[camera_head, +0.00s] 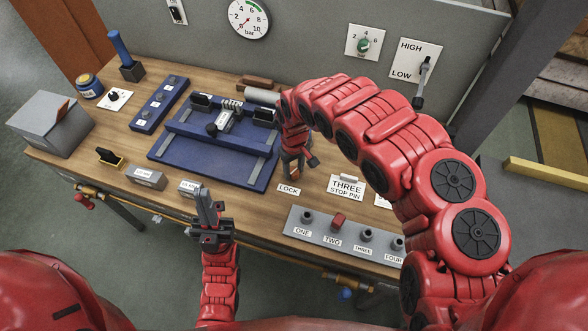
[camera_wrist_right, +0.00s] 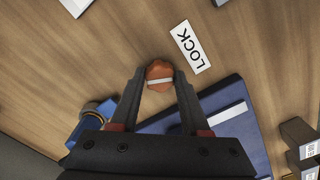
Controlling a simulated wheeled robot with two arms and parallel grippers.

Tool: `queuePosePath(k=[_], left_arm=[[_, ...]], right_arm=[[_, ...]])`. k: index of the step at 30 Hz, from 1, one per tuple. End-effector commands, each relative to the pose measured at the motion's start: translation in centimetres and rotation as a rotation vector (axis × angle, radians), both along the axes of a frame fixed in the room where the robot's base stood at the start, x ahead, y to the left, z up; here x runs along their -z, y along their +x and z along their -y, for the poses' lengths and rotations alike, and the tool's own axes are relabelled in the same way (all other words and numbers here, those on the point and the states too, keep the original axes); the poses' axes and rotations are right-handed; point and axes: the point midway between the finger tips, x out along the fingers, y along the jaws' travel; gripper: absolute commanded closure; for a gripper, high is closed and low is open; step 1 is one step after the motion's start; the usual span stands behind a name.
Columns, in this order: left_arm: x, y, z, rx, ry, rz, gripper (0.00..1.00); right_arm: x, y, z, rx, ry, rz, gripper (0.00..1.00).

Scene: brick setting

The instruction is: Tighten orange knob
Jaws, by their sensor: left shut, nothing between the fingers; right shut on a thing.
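The orange knob (camera_wrist_right: 159,71), round with a pale stripe across it, sits on the wooden bench beside the LOCK label (camera_wrist_right: 189,47). The fingers of my right gripper (camera_wrist_right: 160,84) are shut on it from both sides. In the head view the knob (camera_head: 294,173) is mostly hidden by my right gripper (camera_head: 294,166), just above the LOCK label (camera_head: 289,189). My left gripper (camera_head: 206,200) is shut and empty, pointing up near the bench's front edge.
A blue fixture (camera_head: 213,163) stands left of the knob. The THREE STOP PIN sign (camera_head: 346,187) is to its right, and a grey strip with several pegs (camera_head: 318,237) is at the front right. Gauge (camera_head: 248,19) and switches hang on the back panel.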

Motion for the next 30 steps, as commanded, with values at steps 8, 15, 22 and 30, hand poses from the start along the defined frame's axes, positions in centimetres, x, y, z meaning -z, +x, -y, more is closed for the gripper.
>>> queuePosePath(k=[8,15,22,30], left_arm=[[0.15,-0.01,0.00,0.000,0.000,0.000,1.00],[0.14,0.00,0.00,0.000,0.000,0.000,1.00],[0.13,0.00,0.00,0.000,0.000,0.000,1.00],[0.14,0.00,0.00,0.000,0.000,0.000,1.00]], right_arm=[[-0.14,0.22,-0.10,0.035,0.003,0.006,1.00],[-0.16,0.23,-0.10,0.035,0.003,0.006,1.00],[-0.12,0.17,-0.06,0.034,0.002,0.005,0.27],[-0.06,0.09,-0.02,0.034,0.002,0.003,0.24]])
